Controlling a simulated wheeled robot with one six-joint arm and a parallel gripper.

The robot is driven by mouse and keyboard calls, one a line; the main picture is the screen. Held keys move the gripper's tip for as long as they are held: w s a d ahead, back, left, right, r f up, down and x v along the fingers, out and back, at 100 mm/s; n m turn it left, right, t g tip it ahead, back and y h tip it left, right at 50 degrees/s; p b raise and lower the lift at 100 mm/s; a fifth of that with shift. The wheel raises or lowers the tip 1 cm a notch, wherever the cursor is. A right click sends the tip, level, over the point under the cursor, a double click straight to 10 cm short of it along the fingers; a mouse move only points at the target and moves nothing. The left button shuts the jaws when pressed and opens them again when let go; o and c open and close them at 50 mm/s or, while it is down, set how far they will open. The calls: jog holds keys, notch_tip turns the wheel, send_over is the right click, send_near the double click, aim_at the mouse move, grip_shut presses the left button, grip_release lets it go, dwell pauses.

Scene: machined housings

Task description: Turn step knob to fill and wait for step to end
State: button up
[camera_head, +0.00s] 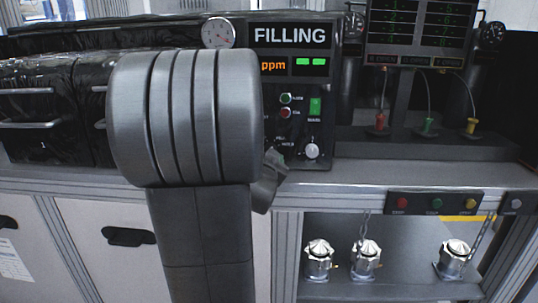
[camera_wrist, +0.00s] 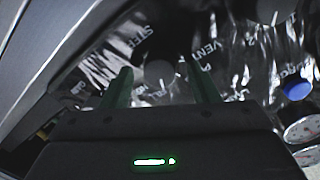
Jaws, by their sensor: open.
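In the wrist view, a round grey knob (camera_wrist: 158,74) sits beside a label that seems to read STEP. The two dark green fingers of my gripper (camera_wrist: 159,68) stand apart, one on each side of this knob. I cannot tell whether they touch it. In the head view, the control panel (camera_head: 299,75) reads FILLING, with an orange "ppm" display and green bars. My arm hides the panel's left part. A bit of my gripper (camera_head: 270,183) shows past the arm, below the panel.
A pale knob (camera_head: 311,151) is at the panel's lower right. A dial gauge (camera_head: 217,33) stands above my arm. Several silver fittings (camera_head: 365,259) line the lower shelf. In the wrist view, a blue cap (camera_wrist: 297,89) and gauges (camera_wrist: 301,131) are at the right.

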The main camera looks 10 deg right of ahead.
jog(key=v, duration=1.3)
jog(key=shift+s+a+p, duration=0.15)
jog(key=shift+s+p, duration=0.2)
jog(key=shift+p, duration=0.05)
jog(key=x, duration=1.4)
jog(key=shift+b, duration=0.4)
jog(key=shift+s, duration=0.2)
